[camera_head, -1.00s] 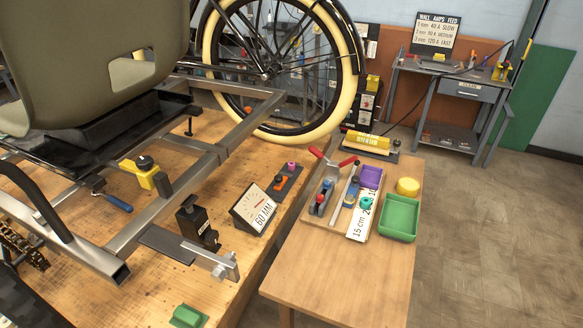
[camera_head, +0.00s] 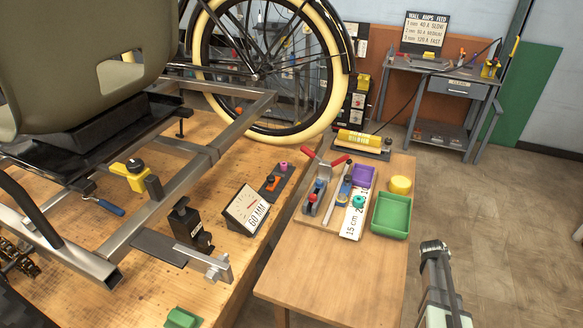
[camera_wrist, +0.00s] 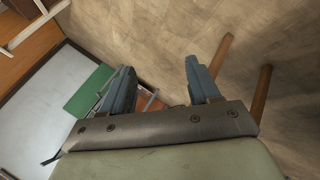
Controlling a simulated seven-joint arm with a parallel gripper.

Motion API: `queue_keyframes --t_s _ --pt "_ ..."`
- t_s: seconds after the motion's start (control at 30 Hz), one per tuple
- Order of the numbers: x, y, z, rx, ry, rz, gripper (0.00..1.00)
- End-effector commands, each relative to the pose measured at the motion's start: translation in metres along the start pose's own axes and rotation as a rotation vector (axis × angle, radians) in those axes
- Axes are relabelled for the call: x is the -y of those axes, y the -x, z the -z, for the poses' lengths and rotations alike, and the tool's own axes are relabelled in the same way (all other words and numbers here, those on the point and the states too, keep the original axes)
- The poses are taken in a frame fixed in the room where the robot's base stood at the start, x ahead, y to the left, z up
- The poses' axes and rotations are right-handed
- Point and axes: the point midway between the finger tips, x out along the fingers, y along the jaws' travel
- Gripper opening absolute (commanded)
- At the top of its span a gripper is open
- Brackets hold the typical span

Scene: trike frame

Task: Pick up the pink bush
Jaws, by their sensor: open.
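The pink bush (camera_head: 283,166) is a small magenta piece at the far end of a dark strip-shaped holder (camera_head: 265,190) on the wooden workbench, beyond an orange piece (camera_head: 271,181). My gripper (camera_head: 434,247) is at the lower right of the head view, beside the small table's right edge and well away from the bush. In the wrist view my gripper (camera_wrist: 160,85) shows two fingers spread apart with nothing between them. The bush is not visible in the wrist view.
A gauge marked 60 MM (camera_head: 246,210) and the metal trike frame (camera_head: 190,170) stand near the bush.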

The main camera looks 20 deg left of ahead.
Motion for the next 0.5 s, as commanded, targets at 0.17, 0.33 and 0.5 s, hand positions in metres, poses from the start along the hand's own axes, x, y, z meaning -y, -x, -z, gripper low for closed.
queue_keyframes --t_s 0.17,0.33,0.5 --pt "-0.077 0.015 0.079 -0.142 0.088 -0.141 0.61" --pt "-0.13 0.044 0.148 -0.256 0.161 -0.252 0.61" --pt "-0.154 0.083 0.223 -0.359 0.2 -0.318 0.61"
